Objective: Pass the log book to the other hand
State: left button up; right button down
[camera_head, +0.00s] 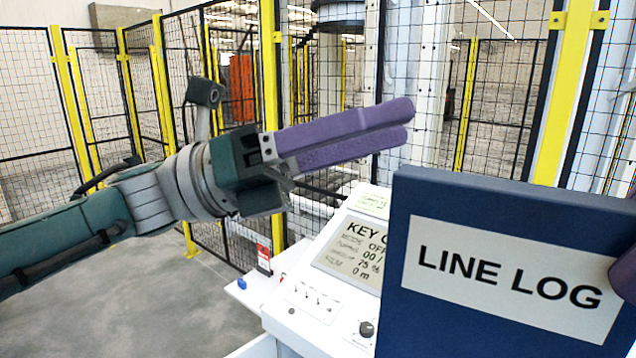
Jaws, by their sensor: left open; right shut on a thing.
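The log book (450,225) is a dark blue, upright block with a white "LINE LOG" label, large and close at the lower right. My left gripper (405,122) has two purple fingers. It is open and empty, up and to the left of the book, with its tips near the book's top left corner in the picture. I cannot tell the depth between them. My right gripper (627,270) shows only as a purple finger part at the right edge, over the end of the label. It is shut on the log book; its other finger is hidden.
A white control panel (300,308) with a screen (350,246) and a knob stands behind and left of the book. Yellow-posted mesh fencing (80,105) encloses the area. Grey floor (165,300) is clear at the lower left.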

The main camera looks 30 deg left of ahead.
aim_at(502, 237)
pick_arm(q)
jog(key=s+a+f+m+g+y, duration=0.25)
jog(key=s+m+g, duration=0.45)
jog(key=m+g, duration=0.45)
jog(key=shift+m+t+h, duration=0.25)
jog(key=shift+m+t, duration=0.1)
jog(key=shift+t, duration=0.1)
jog(key=d, duration=0.4)
jog(key=s+d, duration=0.1)
jog(key=d, duration=0.6)
jog(key=shift+s+d+f, duration=0.15)
jog(key=shift+s+d, duration=0.05)
jog(key=shift+d, duration=0.1)
grip_shut()
pick_arm(e)
jog(key=c, duration=0.6)
grip_release()
jog(key=shift+c, duration=0.2)
